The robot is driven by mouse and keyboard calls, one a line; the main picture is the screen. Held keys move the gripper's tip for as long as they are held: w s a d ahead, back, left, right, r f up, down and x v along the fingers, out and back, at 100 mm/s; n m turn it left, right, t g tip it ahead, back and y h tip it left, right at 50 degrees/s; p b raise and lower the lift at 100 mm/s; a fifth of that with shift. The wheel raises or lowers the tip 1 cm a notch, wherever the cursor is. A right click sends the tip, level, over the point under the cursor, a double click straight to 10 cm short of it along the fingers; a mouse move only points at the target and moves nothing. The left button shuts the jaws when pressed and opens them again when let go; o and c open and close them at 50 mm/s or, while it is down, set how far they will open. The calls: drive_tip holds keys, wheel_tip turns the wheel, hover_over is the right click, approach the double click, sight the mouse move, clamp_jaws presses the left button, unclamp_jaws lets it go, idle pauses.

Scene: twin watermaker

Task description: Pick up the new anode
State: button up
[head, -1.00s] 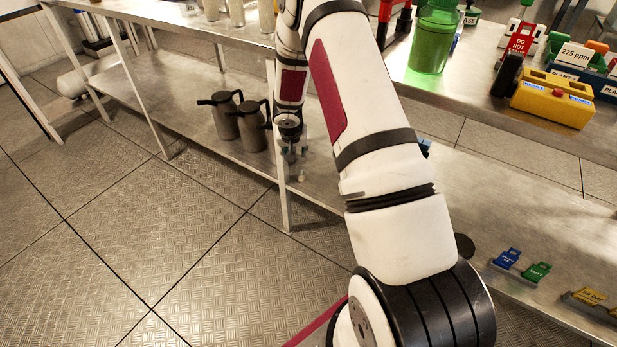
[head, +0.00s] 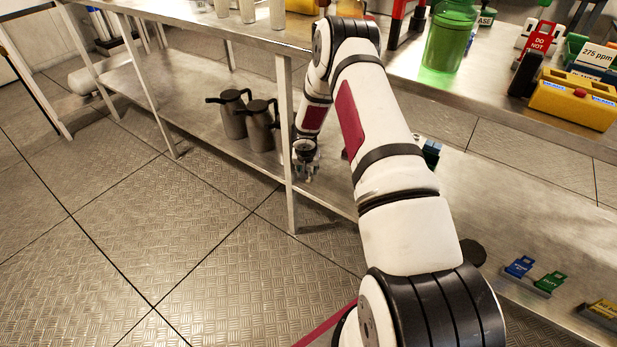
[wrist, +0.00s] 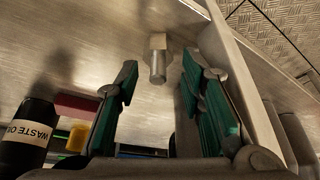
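In the wrist view a small grey metal piece with a block-like head and a round shank (wrist: 157,60), which looks like the anode, is on the metal shelf surface (wrist: 100,35). It shows between and beyond the green-padded fingers of my gripper (wrist: 158,85). The fingers are apart, with nothing held between them. In the head view my gripper (head: 306,172) is low over the lower shelf, just right of a table leg. The anode cannot be made out in the head view.
Two metal jugs (head: 232,114) stand on the lower shelf left of my gripper. The table leg (head: 287,150) is close beside it. A black "WASTE" bottle (wrist: 28,135) and a red block (wrist: 76,107) show in the wrist view. Blue and green tags (head: 520,266) lie at the right.

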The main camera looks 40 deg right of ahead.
drive_tip(key=x, duration=0.4)
drive_tip(key=shift+d+r+b, duration=0.1)
drive_tip(key=shift+b, duration=0.3)
clamp_jaws()
drive_tip(key=shift+r, duration=0.15)
